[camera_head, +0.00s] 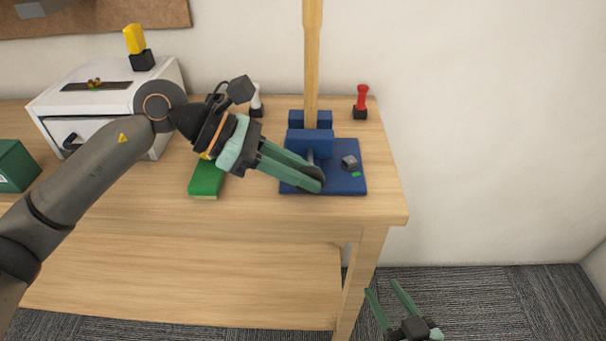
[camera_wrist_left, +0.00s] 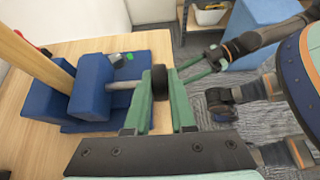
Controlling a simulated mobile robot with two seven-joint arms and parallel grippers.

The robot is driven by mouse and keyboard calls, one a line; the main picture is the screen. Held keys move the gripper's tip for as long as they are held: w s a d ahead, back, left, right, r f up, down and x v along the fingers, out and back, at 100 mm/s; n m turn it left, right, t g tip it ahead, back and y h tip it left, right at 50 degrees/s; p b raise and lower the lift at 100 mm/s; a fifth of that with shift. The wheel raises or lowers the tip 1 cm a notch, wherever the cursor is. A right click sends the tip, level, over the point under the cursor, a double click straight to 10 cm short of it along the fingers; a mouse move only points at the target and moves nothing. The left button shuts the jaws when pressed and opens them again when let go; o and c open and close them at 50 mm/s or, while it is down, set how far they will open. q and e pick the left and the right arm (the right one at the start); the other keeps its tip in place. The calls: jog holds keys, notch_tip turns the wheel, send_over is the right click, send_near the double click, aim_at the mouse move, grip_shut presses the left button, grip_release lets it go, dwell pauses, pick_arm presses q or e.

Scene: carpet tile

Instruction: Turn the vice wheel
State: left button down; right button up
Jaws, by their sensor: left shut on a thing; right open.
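The blue vice (camera_head: 310,142) stands on its blue base plate near the table's right end, with a tall wooden board upright in its jaws (camera_head: 312,65). The black vice wheel (camera_head: 313,177) is at the front of the vice, partly hidden by my left gripper (camera_head: 315,184). In the left wrist view the wheel (camera_wrist_left: 160,82) sits between my left gripper's two green fingers (camera_wrist_left: 165,90), at the end of a grey screw. The left gripper is shut on the wheel. My right gripper (camera_head: 388,298) is open and empty, low beyond the table's right front corner.
A grey knob (camera_head: 349,161) and a small green mark (camera_head: 356,174) are on the base plate. A red-handled tool (camera_head: 361,102) stands behind right, a white one (camera_head: 256,100) behind left. A white box (camera_head: 100,95) stands further left.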

jog(key=shift+w+r, duration=0.15)
jog(key=shift+r, duration=0.25)
pick_arm(q)
jog(key=c, duration=0.8)
grip_release()
jog(key=shift+o, duration=0.2)
jog(key=v, duration=0.6)
jog(key=shift+w+a+r, duration=0.1)
jog(key=shift+a+r, duration=0.05)
jog(key=shift+a, duration=0.15)
jog(key=v, duration=0.6)
jog(key=shift+p, duration=0.4)
pick_arm(e)
jog(key=shift+g+h, duration=0.3)
jog(key=shift+g, duration=0.6)
jog(key=s+f, duration=0.1)
jog(key=f, duration=0.2)
jog(key=s+f, duration=0.1)
jog(key=f, duration=0.1)
jog(key=shift+s+f, duration=0.1)
jog(key=shift+s, duration=0.25)
